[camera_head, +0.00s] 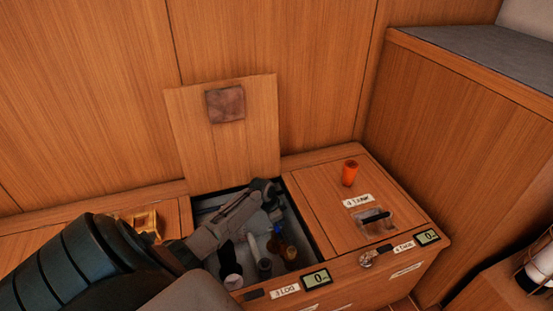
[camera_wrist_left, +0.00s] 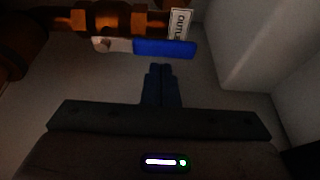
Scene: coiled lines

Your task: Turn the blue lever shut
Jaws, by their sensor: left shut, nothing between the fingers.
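The blue lever (camera_wrist_left: 165,47) lies level across the upper middle of the left wrist view. Its left end meets a pale piece beside a bronze valve body and pipe (camera_wrist_left: 110,18). A white tag (camera_wrist_left: 180,22), partly readable as "OUTLE", is just behind the lever's right part. My left gripper (camera_wrist_left: 160,68) is shut and empty, its tips a little below the lever in the picture, with a small gap showing. In the head view my left arm reaches into the open locker (camera_head: 313,257); its fingertips are hard to make out there. My right gripper is not in view.
The locker's lid (camera_head: 180,125) stands raised against the wall. Several bottles (camera_head: 264,268) stand inside, near my arm. Pale locker walls (camera_wrist_left: 235,45) close in on the right of the wrist view.

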